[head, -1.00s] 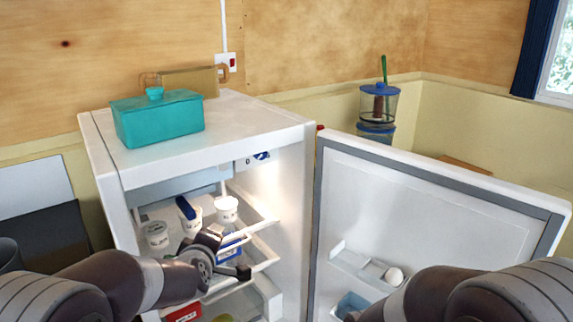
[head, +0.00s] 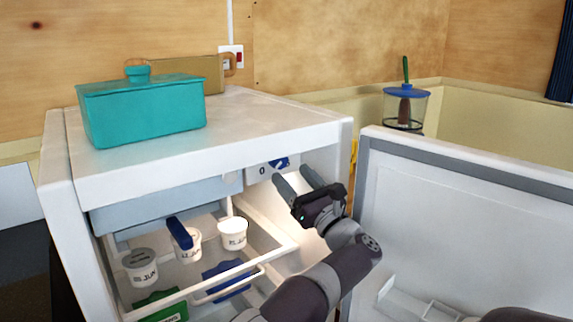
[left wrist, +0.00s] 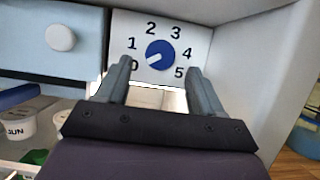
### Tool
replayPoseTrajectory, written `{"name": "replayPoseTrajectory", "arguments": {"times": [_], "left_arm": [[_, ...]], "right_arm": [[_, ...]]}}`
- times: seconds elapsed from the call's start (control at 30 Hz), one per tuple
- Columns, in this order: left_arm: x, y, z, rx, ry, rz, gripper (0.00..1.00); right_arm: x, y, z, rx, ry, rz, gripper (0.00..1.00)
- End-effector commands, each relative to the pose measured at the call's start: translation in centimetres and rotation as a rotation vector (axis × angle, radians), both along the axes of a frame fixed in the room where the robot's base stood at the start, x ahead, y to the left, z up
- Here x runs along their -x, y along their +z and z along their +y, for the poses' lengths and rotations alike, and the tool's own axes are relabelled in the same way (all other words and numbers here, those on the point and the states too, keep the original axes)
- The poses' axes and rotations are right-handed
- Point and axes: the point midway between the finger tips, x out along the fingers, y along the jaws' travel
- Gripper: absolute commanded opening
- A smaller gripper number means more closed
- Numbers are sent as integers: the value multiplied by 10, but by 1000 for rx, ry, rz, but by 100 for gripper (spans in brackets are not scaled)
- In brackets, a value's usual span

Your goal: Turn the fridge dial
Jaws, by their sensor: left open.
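The fridge dial is a round blue knob with a white pointer mark. In the left wrist view the dial (left wrist: 160,55) sits on a white panel numbered 0 to 5. Its white mark points to the lower left, toward the 0. In the head view the dial (head: 279,162) shows at the top right inside the open fridge (head: 215,160). My left gripper (head: 297,178) is open and empty, just in front of and below the dial. In the wrist view its fingers (left wrist: 157,75) stand to the lower left and lower right of the dial, with no visible contact. My right gripper is not in view.
The open fridge door (head: 460,215) stands to the right. Inside, white tubs (head: 233,233) and a blue-lidded tub (head: 187,242) stand on a wire-edged shelf. A teal box (head: 142,108) and a wooden board (head: 190,75) are on top.

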Motion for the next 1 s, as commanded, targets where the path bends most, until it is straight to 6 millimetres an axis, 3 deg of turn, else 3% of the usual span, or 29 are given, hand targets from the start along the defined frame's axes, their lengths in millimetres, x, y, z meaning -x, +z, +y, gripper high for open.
{"name": "replayPoseTrajectory", "arguments": {"times": [0.2, 0.53, 0.7, 1.0], "left_arm": [[-26, 14, 18, -2, 1, 0, 67], [-30, 15, 22, -2, 0, 1, 67], [-30, 15, 22, -2, 0, 1, 12], [-29, 13, 22, -25, -2, 17, 12]], "right_arm": [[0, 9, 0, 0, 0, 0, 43], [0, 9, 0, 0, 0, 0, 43], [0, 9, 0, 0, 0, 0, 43], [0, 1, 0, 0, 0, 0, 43]]}}
